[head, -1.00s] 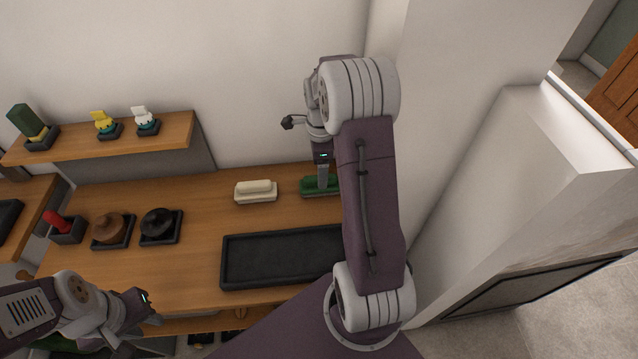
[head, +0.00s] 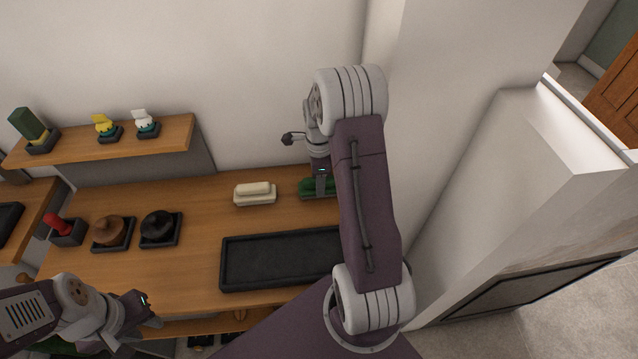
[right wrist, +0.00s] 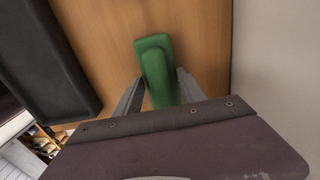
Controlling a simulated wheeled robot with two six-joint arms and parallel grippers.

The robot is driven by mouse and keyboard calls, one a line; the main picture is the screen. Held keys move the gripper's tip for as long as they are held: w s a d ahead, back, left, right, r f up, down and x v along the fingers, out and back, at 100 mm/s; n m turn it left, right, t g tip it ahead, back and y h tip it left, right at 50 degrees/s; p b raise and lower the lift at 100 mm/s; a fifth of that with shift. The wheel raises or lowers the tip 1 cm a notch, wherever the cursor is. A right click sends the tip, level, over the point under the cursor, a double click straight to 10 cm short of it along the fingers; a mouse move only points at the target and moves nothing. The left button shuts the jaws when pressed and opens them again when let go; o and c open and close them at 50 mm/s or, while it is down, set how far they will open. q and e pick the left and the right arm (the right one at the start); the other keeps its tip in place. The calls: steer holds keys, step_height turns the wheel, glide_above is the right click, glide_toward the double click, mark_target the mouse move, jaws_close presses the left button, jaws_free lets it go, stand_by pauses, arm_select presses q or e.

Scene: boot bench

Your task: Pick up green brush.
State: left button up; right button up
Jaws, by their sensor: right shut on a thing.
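The green brush (head: 306,187) is at the back right of the wooden bench, beside the cream brush. It also shows in the right wrist view (right wrist: 155,62), its long body running between my fingers. My right gripper (head: 320,188) points down over it and is shut on it, one finger on each side in the right wrist view (right wrist: 158,92). The brush appears to be at bench level; I cannot tell any gap beneath. My forearm hides its right end. My left gripper (head: 152,311) is at the bench's front left, away from the brush; its finger opening is unclear.
A cream brush (head: 255,194) lies left of the green one. A black tray (head: 226,262) is in front. Black (head: 158,223) and brown (head: 108,229) round items and a red-handled item (head: 56,222) sit left. A shelf (head: 165,143) holds small items. A white wall stands close right.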

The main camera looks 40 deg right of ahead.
steer(key=r, duration=0.4)
steer(key=shift+s+r, duration=0.2)
steer(key=shift+s, duration=0.05)
steer(key=s+a+r, duration=0.1)
steer(key=s+r, duration=0.2)
steer(key=s, duration=0.2)
steer(key=s+a+r+b, duration=0.1)
steer(key=s+a+r, duration=0.1)
steer(key=s, duration=0.4)
steer(key=shift+r, duration=0.8)
